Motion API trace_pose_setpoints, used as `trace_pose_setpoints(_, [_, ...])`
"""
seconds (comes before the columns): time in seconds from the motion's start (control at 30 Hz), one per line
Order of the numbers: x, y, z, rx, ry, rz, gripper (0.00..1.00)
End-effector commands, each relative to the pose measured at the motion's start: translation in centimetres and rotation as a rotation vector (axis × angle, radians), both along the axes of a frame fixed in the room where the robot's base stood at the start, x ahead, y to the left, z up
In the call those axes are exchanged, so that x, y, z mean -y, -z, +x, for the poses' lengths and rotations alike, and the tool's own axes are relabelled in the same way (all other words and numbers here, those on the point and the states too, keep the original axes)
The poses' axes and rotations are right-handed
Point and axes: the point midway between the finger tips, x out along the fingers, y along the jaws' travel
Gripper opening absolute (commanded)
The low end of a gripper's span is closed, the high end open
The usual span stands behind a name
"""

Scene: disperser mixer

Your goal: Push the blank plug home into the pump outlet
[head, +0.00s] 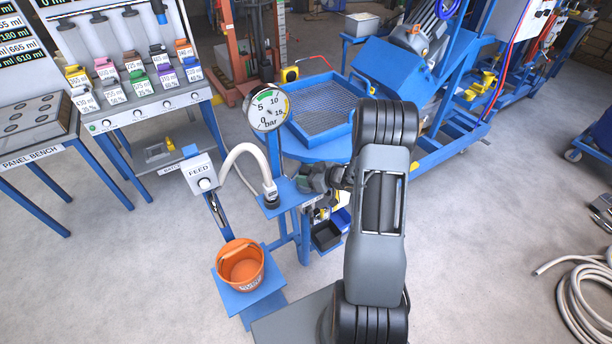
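My arm reaches forward over the blue pump stand (283,190), and its end, with my gripper (318,180), is beside the stand, right of the white hose's lower end. My arm links cover part of this area, and the fingers are too small and dark to tell open from shut. I cannot make out the blank plug or the pump outlet. A pressure gauge (269,110) marked in bar stands on a blue post above the stand. A white hose (240,150) curves down to a dark fitting on the stand.
A white FEED box (201,172) is left of the stand. An orange bucket (240,264) sits on a low blue platform. A blue mesh tray (322,106) is behind my gripper. Small dark and blue bins (326,236) are below. Open floor lies to the right, with a coiled hose (588,300).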

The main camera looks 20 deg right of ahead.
Motion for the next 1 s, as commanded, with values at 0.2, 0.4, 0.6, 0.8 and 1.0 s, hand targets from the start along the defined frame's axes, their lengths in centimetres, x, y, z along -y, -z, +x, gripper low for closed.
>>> trace_pose_setpoints(0.2, [-0.3,0.4,-0.2,-0.009,-0.005,0.001,0.71])
trace_pose_setpoints(0.4, [-0.2,0.3,-0.2,-0.009,-0.003,0.000,0.73])
trace_pose_setpoints(0.6, [0.6,-0.2,-1.0,-0.006,0.000,0.000,0.73])
trace_pose_setpoints(0.8, [2.7,-1.7,-3.8,-0.004,0.003,-0.001,0.73])
trace_pose_setpoints(1.0, [4.9,-3.2,-6.9,-0.006,0.001,-0.001,0.73])
